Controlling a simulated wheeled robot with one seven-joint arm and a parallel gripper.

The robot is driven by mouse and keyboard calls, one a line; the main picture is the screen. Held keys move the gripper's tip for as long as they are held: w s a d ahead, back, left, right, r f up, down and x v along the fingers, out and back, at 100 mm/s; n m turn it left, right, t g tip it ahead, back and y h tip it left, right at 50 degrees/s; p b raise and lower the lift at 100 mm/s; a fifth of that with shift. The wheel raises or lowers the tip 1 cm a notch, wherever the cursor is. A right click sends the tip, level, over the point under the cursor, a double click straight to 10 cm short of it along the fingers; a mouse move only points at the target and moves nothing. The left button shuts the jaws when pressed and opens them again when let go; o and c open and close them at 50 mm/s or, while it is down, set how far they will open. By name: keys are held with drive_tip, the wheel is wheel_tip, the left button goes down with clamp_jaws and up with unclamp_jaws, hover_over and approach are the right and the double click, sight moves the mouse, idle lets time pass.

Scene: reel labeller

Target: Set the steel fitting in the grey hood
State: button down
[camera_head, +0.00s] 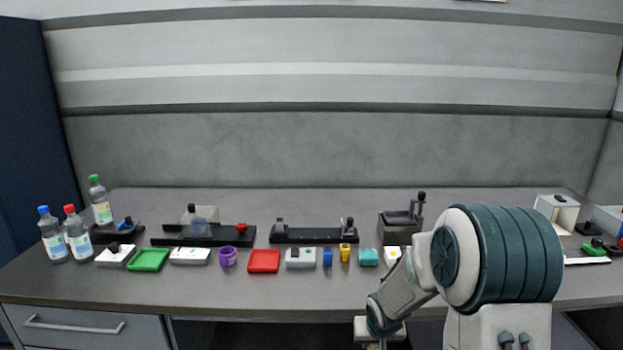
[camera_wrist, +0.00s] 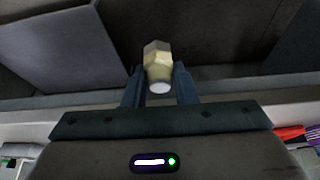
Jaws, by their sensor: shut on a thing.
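My gripper (camera_wrist: 158,88) is shut on a small fitting (camera_wrist: 156,60) in the wrist view. The fitting has a faceted, yellowish-beige body and a pale round end, and it sticks out beyond the fingertips. In the head view my arm bends down at the front edge of the bench, and the fitting is not visible there. I cannot tell for sure which thing is the grey hood. A pale open-fronted box (camera_head: 543,205) stands at the right of the bench, and a dark grey box (camera_head: 390,232) with a black-knobbed lever stands right of centre.
The bench (camera_head: 300,210) carries a row of small items: a green tray (camera_head: 148,260), a red tray (camera_head: 264,261), a purple ring (camera_head: 228,257) and black fixtures (camera_head: 315,235). Several bottles (camera_head: 77,238) stand at the left. The front strip of the bench is mostly clear.

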drive_tip(key=shift+s+a+f, duration=0.15)
drive_tip(key=shift+s+f, duration=0.1)
drive_tip(key=shift+s, duration=0.15)
drive_tip(key=s+f, duration=0.4)
drive_tip(key=f, duration=0.1)
drive_tip(key=shift+s+f, duration=0.3)
drive_tip(key=shift+f, duration=0.05)
idle(0.3)
drive_tip(key=shift+a, duration=0.1)
